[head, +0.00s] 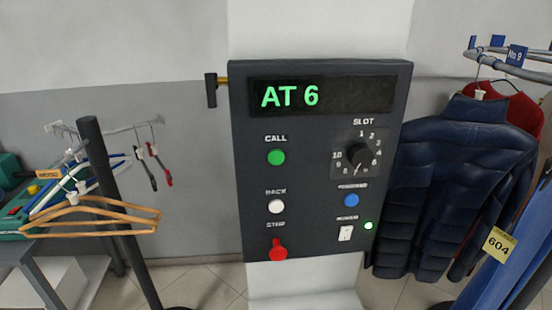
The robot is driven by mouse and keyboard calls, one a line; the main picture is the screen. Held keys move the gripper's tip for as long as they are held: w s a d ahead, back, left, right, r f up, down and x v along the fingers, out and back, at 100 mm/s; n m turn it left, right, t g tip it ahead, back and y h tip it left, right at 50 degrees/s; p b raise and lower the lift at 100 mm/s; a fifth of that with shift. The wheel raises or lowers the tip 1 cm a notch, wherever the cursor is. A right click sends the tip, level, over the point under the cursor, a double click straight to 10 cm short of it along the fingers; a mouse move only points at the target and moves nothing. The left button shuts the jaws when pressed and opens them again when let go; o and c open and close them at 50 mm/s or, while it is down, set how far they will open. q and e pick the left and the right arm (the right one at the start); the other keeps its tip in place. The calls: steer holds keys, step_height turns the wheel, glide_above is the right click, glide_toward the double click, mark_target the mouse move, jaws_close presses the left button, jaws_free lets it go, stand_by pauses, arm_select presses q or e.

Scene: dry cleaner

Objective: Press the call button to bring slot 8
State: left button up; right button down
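The dark control panel (314,215) stands upright in front of me in the head view. Its display (335,97) reads "AT 6" in green. The green CALL button (276,157) is on the panel's left side, below the display, with nothing covering it. The black SLOT knob (359,153) is at the upper right, inside a ring of numbers. I cannot tell for sure which number it points to. Neither of my grippers is in view.
Below CALL are a white BACK button (276,206) and a red stop control (278,250). A blue button (351,200), a white switch (346,233) and a lit green lamp (368,226) are at right. Jackets (455,185) hang close right; hangers (90,215) and a post (118,210) stand left.

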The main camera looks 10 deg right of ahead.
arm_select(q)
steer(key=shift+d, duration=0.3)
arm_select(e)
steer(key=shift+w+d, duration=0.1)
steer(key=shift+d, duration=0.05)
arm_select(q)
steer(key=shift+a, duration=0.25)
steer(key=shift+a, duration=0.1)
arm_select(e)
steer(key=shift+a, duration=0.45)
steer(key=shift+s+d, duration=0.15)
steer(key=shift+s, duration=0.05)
